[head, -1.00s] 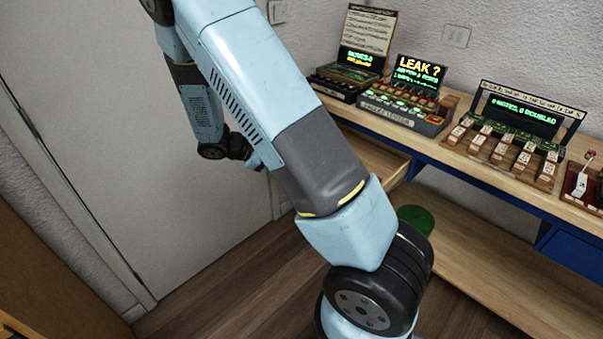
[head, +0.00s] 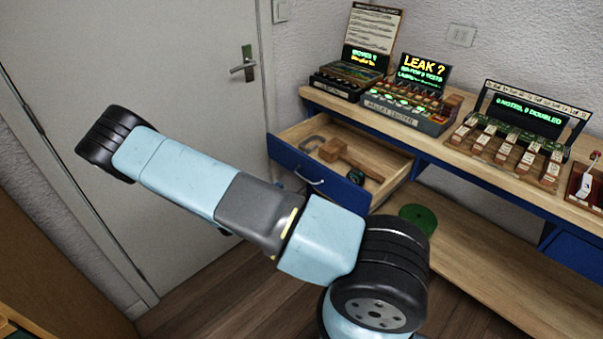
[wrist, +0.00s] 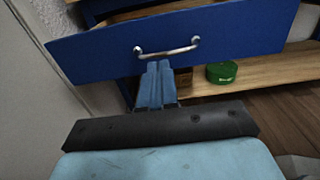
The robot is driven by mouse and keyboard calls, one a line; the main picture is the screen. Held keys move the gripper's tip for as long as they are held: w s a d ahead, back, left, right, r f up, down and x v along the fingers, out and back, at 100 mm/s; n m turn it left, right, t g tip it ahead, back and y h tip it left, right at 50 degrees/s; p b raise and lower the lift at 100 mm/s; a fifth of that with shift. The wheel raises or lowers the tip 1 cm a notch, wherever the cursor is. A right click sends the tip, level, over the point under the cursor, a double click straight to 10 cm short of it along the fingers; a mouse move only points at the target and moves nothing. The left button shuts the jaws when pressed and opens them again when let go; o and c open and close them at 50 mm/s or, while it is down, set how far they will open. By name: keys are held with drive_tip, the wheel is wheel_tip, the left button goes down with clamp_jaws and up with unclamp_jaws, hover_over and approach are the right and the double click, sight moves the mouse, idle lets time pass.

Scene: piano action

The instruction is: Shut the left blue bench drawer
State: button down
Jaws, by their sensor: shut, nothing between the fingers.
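The left blue bench drawer (head: 345,194) stands pulled out of the wooden bench in the head view. Its metal handle (head: 309,178) is on the blue front, and its wooden inside shows. In the wrist view the drawer front (wrist: 240,38) spans the upper part, with the handle (wrist: 167,49) near its middle. My gripper (wrist: 156,66) is shut and empty, its fingers pointing at the drawer front just below the handle. I cannot tell whether the fingertips touch it. In the head view my gripper is hidden behind my arm.
A grey C-shaped clamp (head: 312,143), a wooden mallet-like tool (head: 340,155) and a small dark round item lie in the drawer. A green disc (head: 418,217) lies on the lower shelf (head: 470,270). Display boxes stand on the benchtop. A door (head: 150,80) is at left.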

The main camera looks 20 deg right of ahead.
sight(309, 167)
drive_tip(key=x, duration=1.4)
drive_tip(key=shift+f, duration=0.1)
